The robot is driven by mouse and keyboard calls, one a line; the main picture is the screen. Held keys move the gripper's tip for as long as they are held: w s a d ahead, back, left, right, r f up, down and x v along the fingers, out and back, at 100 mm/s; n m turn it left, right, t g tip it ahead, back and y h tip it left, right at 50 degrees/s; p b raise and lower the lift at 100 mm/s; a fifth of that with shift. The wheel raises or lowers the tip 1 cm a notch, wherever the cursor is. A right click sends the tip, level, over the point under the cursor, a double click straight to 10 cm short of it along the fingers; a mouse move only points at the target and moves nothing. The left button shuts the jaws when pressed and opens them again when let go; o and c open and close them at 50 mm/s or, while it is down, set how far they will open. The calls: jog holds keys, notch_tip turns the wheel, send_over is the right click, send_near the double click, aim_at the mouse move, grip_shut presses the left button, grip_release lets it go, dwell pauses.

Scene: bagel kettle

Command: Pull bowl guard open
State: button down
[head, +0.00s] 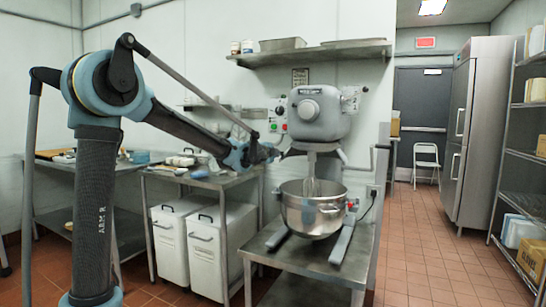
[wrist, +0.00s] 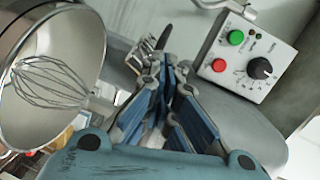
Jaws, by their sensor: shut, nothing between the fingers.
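The grey stand mixer (head: 319,115) stands on a low metal table, with its steel bowl (head: 312,213) under the head and a wire whisk (head: 312,187) reaching into it. The bowl (wrist: 85,35) and whisk (wrist: 50,80) also show at the left of the wrist view. I cannot clearly make out the bowl guard; a pale metal rim (head: 313,147) shows just under the mixer head. My gripper (head: 272,153) is left of the mixer head, above the bowl's height. In the wrist view my gripper (wrist: 173,75) is shut and empty, its blue-padded fingers near small metal parts.
A control box with green and red buttons (wrist: 240,62) is close to the right of my fingers; it sits on the mixer's left side. White bins (head: 198,245) stand under the left counter. A wall shelf (head: 310,54) is above. Open floor (head: 430,260) lies to the right.

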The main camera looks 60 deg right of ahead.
jog(key=w+a+r, duration=0.1)
jog(key=w+a, duration=0.2)
jog(key=a, duration=0.7)
jog(key=shift+r, duration=0.35)
